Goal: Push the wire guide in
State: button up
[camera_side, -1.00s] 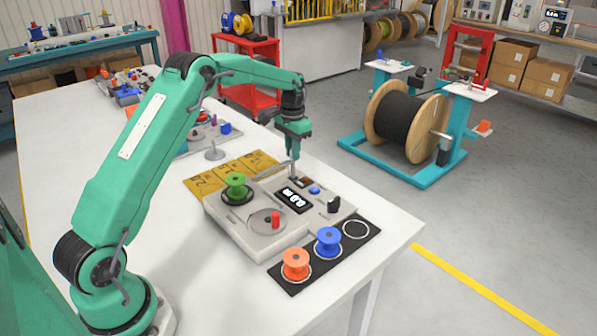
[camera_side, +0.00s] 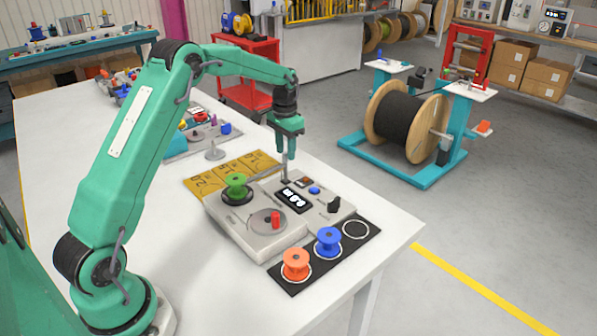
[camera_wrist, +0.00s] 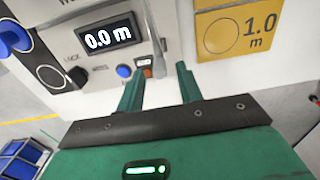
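The wire guide, a thin grey metal bar (camera_side: 266,172), lies along the back edge of the grey measuring unit (camera_side: 250,235), near the green reel (camera_side: 236,186). In the wrist view the bar (camera_wrist: 154,32) runs down from the top edge, and its near end shows between my fingertips. My gripper (camera_side: 286,172) points down just behind the unit's display, by the bar's end. In the wrist view my gripper (camera_wrist: 161,70) is open, its two green fingers apart. I cannot tell whether a finger touches the bar.
The display (camera_wrist: 108,38) reads 0.0 m. A blue button (camera_wrist: 124,71) and a black knob (camera_side: 334,204) sit on the unit. An orange reel (camera_side: 296,264) and a blue reel (camera_side: 328,242) stand on the black strip in front. Yellow length cards (camera_side: 208,183) lie behind.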

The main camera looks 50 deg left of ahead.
jog(key=shift+r, duration=2.7)
